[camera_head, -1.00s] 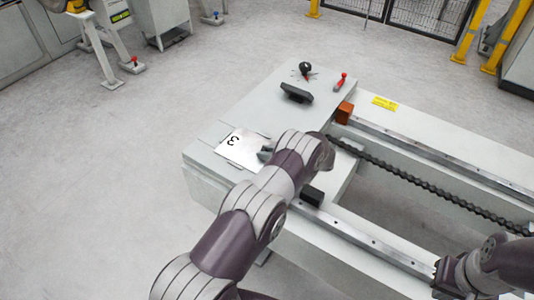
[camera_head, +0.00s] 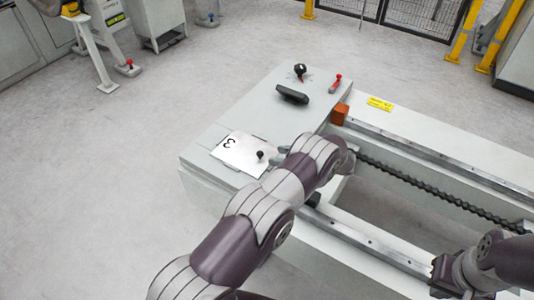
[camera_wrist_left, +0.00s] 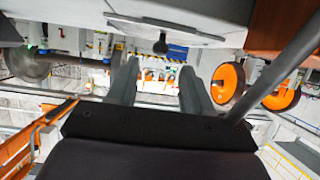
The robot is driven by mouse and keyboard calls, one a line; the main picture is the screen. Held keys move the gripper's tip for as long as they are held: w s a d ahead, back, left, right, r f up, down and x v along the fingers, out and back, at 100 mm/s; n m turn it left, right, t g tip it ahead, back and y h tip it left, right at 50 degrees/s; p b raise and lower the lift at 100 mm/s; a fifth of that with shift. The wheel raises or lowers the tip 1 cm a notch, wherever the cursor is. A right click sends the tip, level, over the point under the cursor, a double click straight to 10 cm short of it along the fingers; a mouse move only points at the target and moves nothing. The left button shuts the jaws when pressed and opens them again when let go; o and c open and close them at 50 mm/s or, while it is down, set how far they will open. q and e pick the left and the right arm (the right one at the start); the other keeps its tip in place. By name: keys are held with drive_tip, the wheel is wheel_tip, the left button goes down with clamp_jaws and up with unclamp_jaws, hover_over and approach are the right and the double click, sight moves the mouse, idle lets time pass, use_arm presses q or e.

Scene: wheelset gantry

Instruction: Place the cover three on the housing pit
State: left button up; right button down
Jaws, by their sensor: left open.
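Cover three, a thin white plate marked "3" (camera_head: 236,146) with a black knob (camera_head: 260,155), lies flat on the near left part of the pale grey gantry housing (camera_head: 208,137). No open pit shows there; I cannot tell how well the plate's edges sit. My left gripper (camera_wrist_left: 155,78) is open, with two empty dark fingers apart in the left wrist view. In the head view it is mostly hidden behind my left forearm, just right of the plate and clear of the knob. My right gripper (camera_head: 441,276) is low by the front rail, its fingers unclear.
A black handle (camera_head: 292,94), a black round knob (camera_head: 300,70) and a red-tipped lever (camera_head: 336,83) stand on the housing's far part. An orange block (camera_head: 340,114) sits at the rear rail's end. A chain (camera_head: 440,196) runs between the rails.

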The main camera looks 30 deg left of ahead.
use_arm(q)
drive_tip(key=w+d+r+m+t+h, duration=0.25)
drive_tip(key=w+r+t, duration=0.2)
drive_tip(key=r, duration=0.25)
drive_tip(key=w+d+r+m+t+h, duration=0.25)
drive_tip(key=w+r+m+t, duration=0.2)
drive_tip(key=r, duration=0.25)
drive_tip(key=s+d+r+m+t+h, duration=0.1)
drive_tip(key=s+d+r+m+h, duration=0.2)
drive_tip(key=d+h, duration=0.15)
drive_tip(key=s+f+m+g+h, duration=0.15)
drive_tip(key=s+m+g, duration=0.3)
drive_tip(key=s, duration=1.25)
drive_tip(key=s+f+m+g+h, duration=0.1)
drive_tip(key=s+m+g+h, duration=0.3)
drive_tip(key=s, duration=1.3)
wheel_tip(320, 180, up, 20)
drive_tip(key=y+p, duration=0.1)
drive_tip(key=p, duration=1.9)
drive_tip(key=shift+w+d+r+n+y, duration=0.15)
drive_tip(key=shift+d+r+n+y, duration=0.05)
drive_tip(key=shift+d+n+y, duration=0.15)
drive_tip(key=shift+w+g, duration=0.1)
drive_tip(key=shift+g, duration=0.15)
